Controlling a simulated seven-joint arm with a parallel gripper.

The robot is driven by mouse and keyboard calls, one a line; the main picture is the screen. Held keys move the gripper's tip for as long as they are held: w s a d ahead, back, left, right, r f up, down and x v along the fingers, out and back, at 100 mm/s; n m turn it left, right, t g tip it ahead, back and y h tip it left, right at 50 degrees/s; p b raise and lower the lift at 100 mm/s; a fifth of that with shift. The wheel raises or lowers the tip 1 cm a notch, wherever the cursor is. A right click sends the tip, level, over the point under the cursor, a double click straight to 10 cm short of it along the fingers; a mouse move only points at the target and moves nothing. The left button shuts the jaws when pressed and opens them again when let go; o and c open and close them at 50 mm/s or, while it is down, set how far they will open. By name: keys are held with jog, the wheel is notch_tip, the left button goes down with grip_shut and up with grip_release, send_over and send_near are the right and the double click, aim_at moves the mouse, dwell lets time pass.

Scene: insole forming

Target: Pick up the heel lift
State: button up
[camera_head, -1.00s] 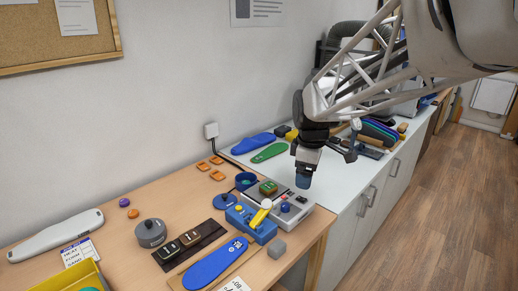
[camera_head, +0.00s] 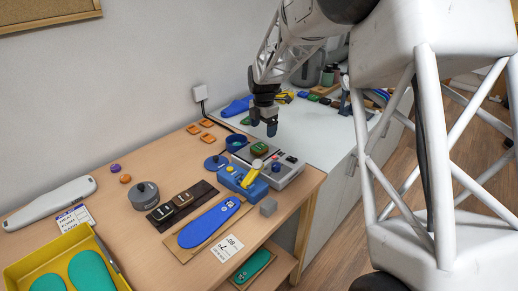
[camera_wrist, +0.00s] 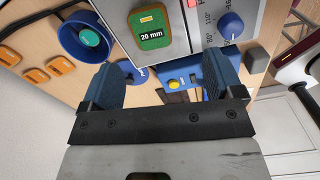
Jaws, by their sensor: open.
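My gripper (camera_head: 264,125) points down above the far side of the grey device, apart from the block. In the wrist view my gripper (camera_wrist: 163,75) has its two blue fingers spread wide with nothing between them.
A blue bowl (camera_head: 236,142) stands left of the block. Several orange pieces (camera_head: 207,123) lie behind. A dark tray (camera_head: 161,219), a blue insole (camera_head: 208,225) and a yellow tray (camera_head: 16,270) are nearer. A grey cube (camera_head: 268,207) is near the edge.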

aim_at(260, 146)
jog(key=shift+w+a+f+n, duration=0.3)
jog(key=shift+w+f+n, duration=0.1)
jog(key=shift+w+f, duration=0.25)
jog(key=shift+f, duration=1.25)
jog(key=shift+f, duration=0.1)
jog(key=shift+a+f, duration=0.15)
jog(key=shift+f, duration=2.35)
jog(key=shift+c, duration=0.3)
jog(key=c, duration=0.9)
